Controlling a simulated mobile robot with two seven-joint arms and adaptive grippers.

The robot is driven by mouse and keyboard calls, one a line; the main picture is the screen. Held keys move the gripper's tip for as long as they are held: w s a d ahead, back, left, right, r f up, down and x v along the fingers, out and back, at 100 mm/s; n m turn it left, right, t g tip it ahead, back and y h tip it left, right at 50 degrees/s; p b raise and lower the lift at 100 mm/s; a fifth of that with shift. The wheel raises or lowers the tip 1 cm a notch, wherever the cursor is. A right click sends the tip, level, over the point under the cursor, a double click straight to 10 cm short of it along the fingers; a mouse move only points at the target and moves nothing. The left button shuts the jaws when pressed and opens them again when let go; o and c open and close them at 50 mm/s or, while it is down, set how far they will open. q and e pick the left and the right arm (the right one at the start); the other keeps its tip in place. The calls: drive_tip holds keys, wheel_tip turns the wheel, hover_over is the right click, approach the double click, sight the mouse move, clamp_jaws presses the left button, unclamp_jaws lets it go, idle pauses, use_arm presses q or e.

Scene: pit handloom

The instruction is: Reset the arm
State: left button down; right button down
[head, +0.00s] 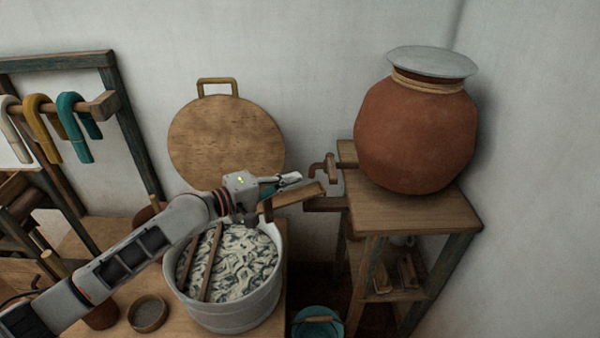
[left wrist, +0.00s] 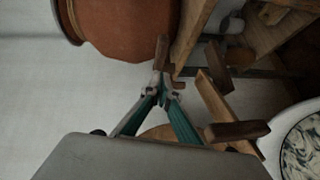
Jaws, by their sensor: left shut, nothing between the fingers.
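My left arm comes in from the left in the head view and reaches over a grey tub. My left gripper (head: 291,180) is shut and empty, above the tub's far right rim. It points right toward a wooden tap (head: 323,169) by the stand. In the left wrist view, the closed fingertips (left wrist: 163,88) show with a wooden tap (left wrist: 163,54) just beyond them in the picture. I cannot tell whether they touch. A wooden spout or trough (head: 298,196) lies just below the gripper. My right gripper is not in view.
The tub (head: 232,314) holds pale, dark-streaked material and two sticks. A clay pot (head: 416,138) with a metal lid stands on a wooden stand (head: 412,216). A round wooden lid (head: 226,143) leans on the wall. A teal bucket (head: 318,322) stands below. Coloured yarn hanks (head: 76,125) hang at left.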

use_arm(q)
drive_tip(key=s+a, duration=0.3)
drive_tip(key=s, duration=0.1)
drive_tip(key=s+a+f+m+t+y, duration=0.1)
drive_tip(key=s+f+m+y, duration=0.15)
drive_tip(key=s+f, duration=0.4)
drive_tip(key=s+a+f+m+t+y, duration=0.1)
drive_tip(key=s+a+f+m+y, duration=0.2)
drive_tip(key=f, duration=0.7)
drive_tip(key=s+a+f+m+g+y, duration=0.1)
drive_tip(key=s+a+f+m+y, duration=0.1)
drive_tip(key=s+a+f, duration=0.2)
drive_tip(key=s+a+f+m+y, duration=0.3)
drive_tip(key=s+a+f, duration=0.1)
drive_tip(key=s+f, duration=0.7)
drive_tip(key=shift+s+a+g, duration=0.2)
drive_tip(key=shift+s+g, duration=0.2)
drive_tip(key=shift+s, duration=0.75)
